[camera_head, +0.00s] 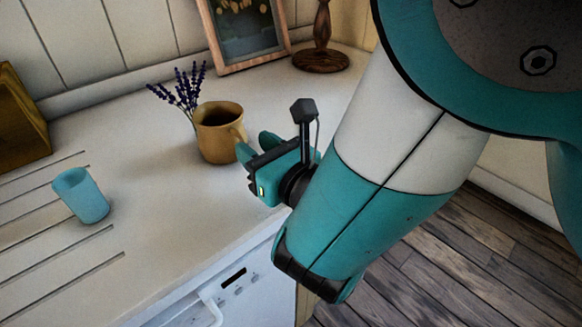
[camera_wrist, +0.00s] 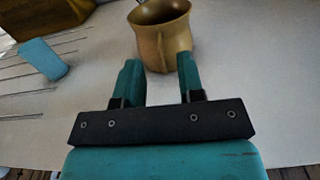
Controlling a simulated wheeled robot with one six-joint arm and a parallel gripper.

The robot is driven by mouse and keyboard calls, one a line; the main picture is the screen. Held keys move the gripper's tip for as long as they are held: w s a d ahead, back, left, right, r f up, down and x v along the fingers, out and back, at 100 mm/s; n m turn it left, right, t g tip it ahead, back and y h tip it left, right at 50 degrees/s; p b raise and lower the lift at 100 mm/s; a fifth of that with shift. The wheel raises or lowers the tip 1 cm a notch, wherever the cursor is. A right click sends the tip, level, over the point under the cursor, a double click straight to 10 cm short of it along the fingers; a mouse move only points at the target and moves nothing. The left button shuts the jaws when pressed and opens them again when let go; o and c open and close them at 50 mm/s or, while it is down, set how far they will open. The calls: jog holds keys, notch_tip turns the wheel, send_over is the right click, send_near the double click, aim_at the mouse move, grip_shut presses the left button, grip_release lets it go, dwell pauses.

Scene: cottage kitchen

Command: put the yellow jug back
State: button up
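The yellow jug (camera_head: 218,143), ochre with a handle on its right side, stands upright on the pale counter. In the wrist view the jug (camera_wrist: 160,28) is at the top, just beyond the fingertips, with its handle pointing towards me. My gripper (camera_head: 257,145) is right of the jug at the handle side, low over the counter. In the wrist view my gripper (camera_wrist: 160,62) has its two teal fingers apart, with the handle's near edge in line with the gap. Whether a finger touches the handle I cannot tell. Nothing is held.
Lavender sprigs (camera_head: 184,90) show behind the jug. A blue cup (camera_head: 81,197) stands on the grooved part of the counter (camera_head: 150,240) to the left, near a wooden box (camera_head: 18,125). A picture frame (camera_head: 245,35) and a wooden stand (camera_head: 320,57) are at the back.

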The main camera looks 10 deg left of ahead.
jog(key=b+v, duration=0.5)
jog(key=v, duration=0.1)
jog(key=shift+s+d+f, duration=0.1)
jog(key=shift+s+d, duration=0.1)
jog(key=shift+d, duration=0.05)
jog(key=w+d+f+m+t+h, duration=0.1)
jog(key=w+d+m+h, duration=0.35)
jog(key=d+m, duration=0.35)
jog(key=w+d+f+m+t+h, duration=0.1)
jog(key=w+d+m+h, duration=0.3)
jog(key=m, duration=0.6)
jog(key=s+d+f+m+g+h, duration=0.3)
jog(key=s+d+f+m+g, duration=0.15)
jog(key=d+m, duration=0.5)
jog(key=s+r+m+g+y, duration=0.1)
jog(key=s+r+m+g, duration=0.1)
jog(key=s+m+g, duration=0.2)
jog(key=s+r+m+g+y, duration=0.1)
jog(key=s+m+g, duration=0.4)
jog(key=s, duration=0.5)
jog(key=shift+s+a+r+m, duration=0.35)
jog(key=shift+r+m, duration=0.5)
jog(key=shift+m, duration=0.4)
